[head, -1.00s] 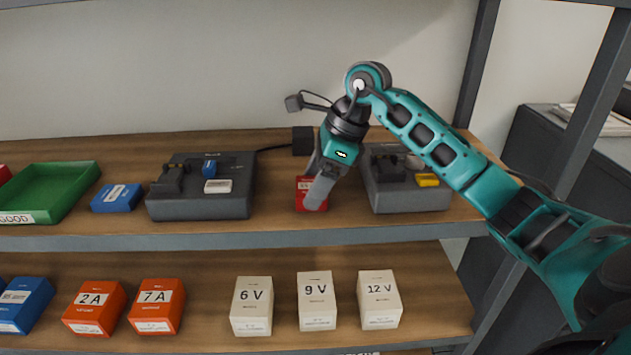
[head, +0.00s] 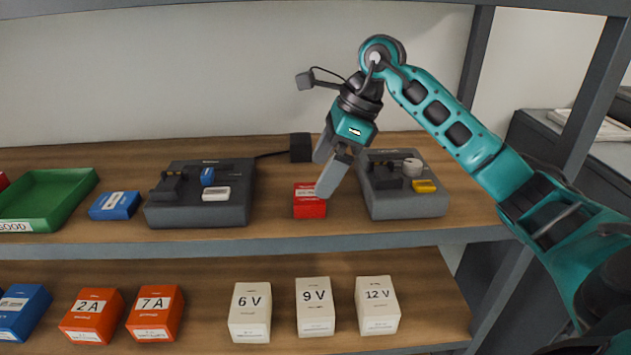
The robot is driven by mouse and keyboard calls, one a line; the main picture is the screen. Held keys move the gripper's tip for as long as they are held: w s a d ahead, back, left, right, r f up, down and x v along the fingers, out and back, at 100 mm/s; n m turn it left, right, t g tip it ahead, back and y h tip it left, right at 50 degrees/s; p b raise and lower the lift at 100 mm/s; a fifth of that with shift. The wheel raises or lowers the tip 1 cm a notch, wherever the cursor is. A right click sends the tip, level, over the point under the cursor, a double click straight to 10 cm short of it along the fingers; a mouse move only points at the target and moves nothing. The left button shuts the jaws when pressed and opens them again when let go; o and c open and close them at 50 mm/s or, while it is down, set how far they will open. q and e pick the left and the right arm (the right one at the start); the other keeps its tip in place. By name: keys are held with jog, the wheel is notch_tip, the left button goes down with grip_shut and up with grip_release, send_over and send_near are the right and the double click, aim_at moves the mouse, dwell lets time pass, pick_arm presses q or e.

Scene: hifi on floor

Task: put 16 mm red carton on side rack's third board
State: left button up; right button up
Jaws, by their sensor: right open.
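A red carton (head: 310,207) stands on the upper board (head: 270,220) of the rack, between two dark grey devices. Its label is partly covered by my gripper and cannot be read. My right gripper (head: 328,172) is open, with its fingers pointing down. It is just above and to the right of the red carton, and one finger overlaps the carton's upper right corner in the picture. I cannot tell whether they touch. My left gripper is not in view.
Dark grey devices stand left (head: 200,208) and right (head: 405,200) of the carton. A blue carton (head: 115,205) and green tray (head: 50,195) are further left. The lower board holds orange cartons (head: 155,315) and white 6 V, 9 V and 12 V cartons (head: 315,308). A rack post (head: 580,110) rises at right.

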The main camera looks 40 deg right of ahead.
jog(key=v, duration=0.6)
jog(key=shift+r+p, duration=0.3)
jog(key=shift+r, duration=0.05)
jog(key=shift+s+d, duration=0.1)
jog(key=shift+s, duration=0.05)
